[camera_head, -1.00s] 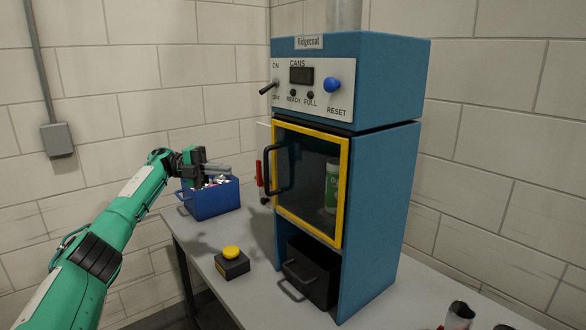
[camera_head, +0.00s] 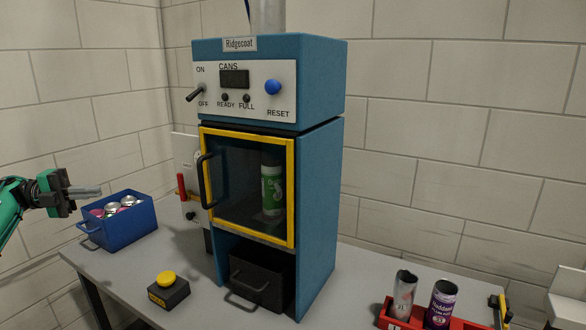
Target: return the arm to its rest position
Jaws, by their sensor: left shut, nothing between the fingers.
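My left gripper (camera_head: 86,191) is at the left edge of the head view, shut and empty. It is in the air just left of the blue bin (camera_head: 128,226) and apart from it. My green left arm (camera_head: 10,205) comes in from the left edge, mostly out of view. My right gripper is not in view.
The blue can printer (camera_head: 320,200) stands on the grey table, its yellow-framed door (camera_head: 291,190) closed with a green can (camera_head: 271,188) behind it. A black box with a yellow button (camera_head: 166,278) sits in front. A red tray (camera_head: 393,322) with two cans is at right.

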